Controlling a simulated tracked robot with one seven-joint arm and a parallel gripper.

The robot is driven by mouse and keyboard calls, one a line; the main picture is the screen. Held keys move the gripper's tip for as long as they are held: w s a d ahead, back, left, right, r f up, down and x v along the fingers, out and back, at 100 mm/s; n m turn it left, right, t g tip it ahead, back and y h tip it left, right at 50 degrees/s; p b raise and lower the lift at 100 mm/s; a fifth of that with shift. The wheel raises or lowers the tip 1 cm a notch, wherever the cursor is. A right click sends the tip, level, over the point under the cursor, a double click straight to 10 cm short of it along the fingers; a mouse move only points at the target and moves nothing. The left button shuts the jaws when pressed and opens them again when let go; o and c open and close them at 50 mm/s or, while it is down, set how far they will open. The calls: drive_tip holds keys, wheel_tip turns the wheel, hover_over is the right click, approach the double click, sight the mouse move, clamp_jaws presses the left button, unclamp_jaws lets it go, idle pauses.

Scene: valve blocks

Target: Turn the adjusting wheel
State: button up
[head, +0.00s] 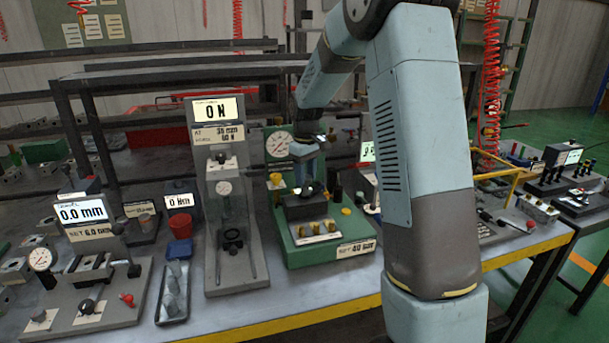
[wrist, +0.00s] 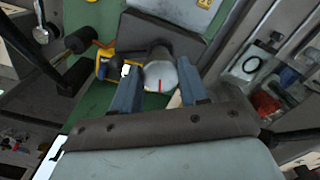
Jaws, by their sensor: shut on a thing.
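The adjusting wheel (wrist: 160,77) is a round grey knob with a red mark on its face, seen in the wrist view. It sits between the two blue-grey fingers of my gripper (wrist: 156,68), which are shut on it. In the head view my gripper (head: 305,160) is low over the green valve block (head: 318,252) in the middle of the bench. That block carries a round dial gauge (head: 279,145) and a white "SET" label (head: 356,249). In the head view the wheel cannot be made out clearly under my gripper.
A grey force stand (head: 233,272) reading 0 N is left of the green block. A yellow knob (head: 275,179) and a black post (head: 337,194) are close to my gripper. A gauge fixture (head: 95,310) and a tray of grey pieces (head: 172,300) are further left.

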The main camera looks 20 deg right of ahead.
drive_tip(key=shift+w+r, duration=0.15)
drive_tip(key=o, duration=1.1)
drive_tip(key=shift+c, duration=0.2)
wheel_tip(320, 180, up, 14)
drive_tip(key=shift+f, duration=0.25)
